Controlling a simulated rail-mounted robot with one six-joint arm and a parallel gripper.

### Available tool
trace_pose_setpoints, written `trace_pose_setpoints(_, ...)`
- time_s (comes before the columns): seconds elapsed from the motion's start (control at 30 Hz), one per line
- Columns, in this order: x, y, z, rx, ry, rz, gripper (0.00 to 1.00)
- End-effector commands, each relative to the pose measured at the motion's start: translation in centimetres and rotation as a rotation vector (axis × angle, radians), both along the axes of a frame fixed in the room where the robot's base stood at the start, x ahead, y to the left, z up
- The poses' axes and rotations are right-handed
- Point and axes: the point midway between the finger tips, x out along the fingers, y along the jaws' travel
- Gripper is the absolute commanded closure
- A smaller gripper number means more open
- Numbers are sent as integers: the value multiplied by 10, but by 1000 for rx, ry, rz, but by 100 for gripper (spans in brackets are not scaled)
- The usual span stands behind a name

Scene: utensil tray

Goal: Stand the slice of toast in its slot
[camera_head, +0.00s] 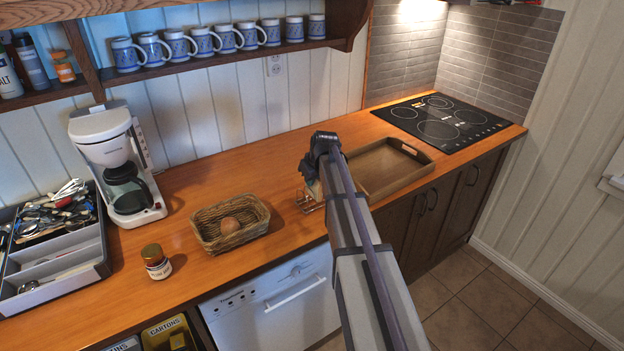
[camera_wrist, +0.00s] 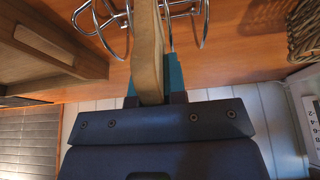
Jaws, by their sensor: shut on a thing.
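The slice of toast (camera_wrist: 147,45) is seen nearly edge-on in the wrist view, gripped between the teal pads of my gripper (camera_wrist: 154,82). In the head view my gripper (camera_head: 315,180) is over the right part of the counter, and my arm hides most of it and the toast. The wire toast rack (camera_head: 308,204) stands below it; its metal loops (camera_wrist: 187,14) show on both sides of the toast in the wrist view. The toast overlaps the rack's middle in that view. I cannot tell how deep it is between the wires.
A wooden tray (camera_head: 426,161) lies right of the rack. A wicker basket (camera_head: 206,242) holding a brown roundish item is to its left. A jar (camera_head: 156,262), a coffee maker (camera_head: 96,128) and a cutlery tray (camera_head: 93,262) are farther left. The counter behind the rack is clear.

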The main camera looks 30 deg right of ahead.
Motion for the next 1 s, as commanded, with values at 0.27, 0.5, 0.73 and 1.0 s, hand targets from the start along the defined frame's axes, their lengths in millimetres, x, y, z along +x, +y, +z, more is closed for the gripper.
trace_pose_setpoints(0.27, 0, 0, -3, 0, 0, 0, 74)
trace_pose_setpoints(0.5, 0, 0, -3, 0, 0, 0, 58)
trace_pose_setpoints(0.73, -1, 0, 1, 0, 0, 0, 58)
trace_pose_setpoints(1.0, -19, -2, 52, 0, 0, -1, 58)
